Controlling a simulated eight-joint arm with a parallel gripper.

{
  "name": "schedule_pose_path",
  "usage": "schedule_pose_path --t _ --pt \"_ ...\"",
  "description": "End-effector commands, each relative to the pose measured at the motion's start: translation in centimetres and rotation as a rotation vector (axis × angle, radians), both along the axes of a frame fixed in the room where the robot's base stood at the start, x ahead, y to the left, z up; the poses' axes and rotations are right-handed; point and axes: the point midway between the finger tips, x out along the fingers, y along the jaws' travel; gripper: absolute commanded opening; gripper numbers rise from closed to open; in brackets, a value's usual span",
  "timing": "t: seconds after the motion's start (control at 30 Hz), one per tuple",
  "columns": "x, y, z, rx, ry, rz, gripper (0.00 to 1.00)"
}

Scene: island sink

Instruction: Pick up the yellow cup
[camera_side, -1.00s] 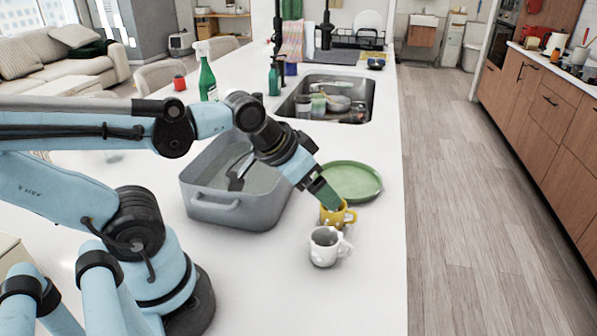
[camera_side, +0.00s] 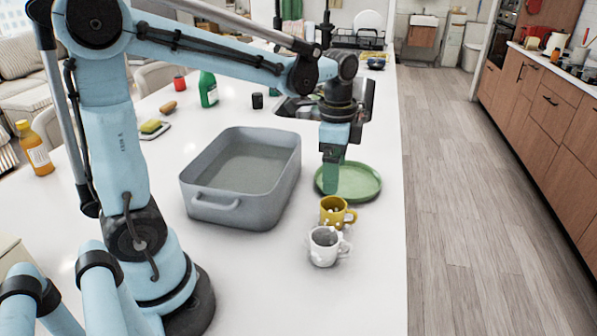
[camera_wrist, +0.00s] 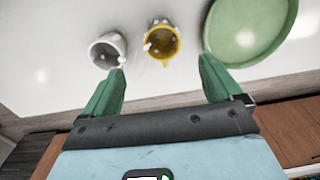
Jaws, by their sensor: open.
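The yellow cup (camera_side: 336,211) stands upright on the white counter, between the white cup (camera_side: 325,246) and the green plate (camera_side: 362,182). It also shows in the wrist view (camera_wrist: 162,43), beyond my fingertips and between their lines. My gripper (camera_side: 331,192) points down with green fingers, above and just behind the yellow cup, in front of the plate. In the wrist view my gripper (camera_wrist: 162,75) has its fingers wide apart with nothing between them. The white cup (camera_wrist: 108,50) lies beyond the left fingertip, and the plate (camera_wrist: 248,28) beyond the right one.
A grey basin (camera_side: 205,205) stands to the left of the cups. A sink (camera_side: 300,108) lies behind. A green bottle (camera_side: 208,88), a sponge (camera_side: 152,127) and an orange bottle (camera_side: 35,150) stand further left. The counter's right edge is close to the cups.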

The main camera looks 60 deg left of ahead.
Motion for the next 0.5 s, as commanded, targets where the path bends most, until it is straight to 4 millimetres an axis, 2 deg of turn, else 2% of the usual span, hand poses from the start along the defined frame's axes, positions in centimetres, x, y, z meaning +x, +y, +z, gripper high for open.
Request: schedule_pose_path --t 0.23,0.5 --pt "0.4 0.2 -1.3 -0.003 0.033 -0.045 0.92" --pt "0.4 0.2 -5.2 -0.003 0.031 -0.043 0.92"
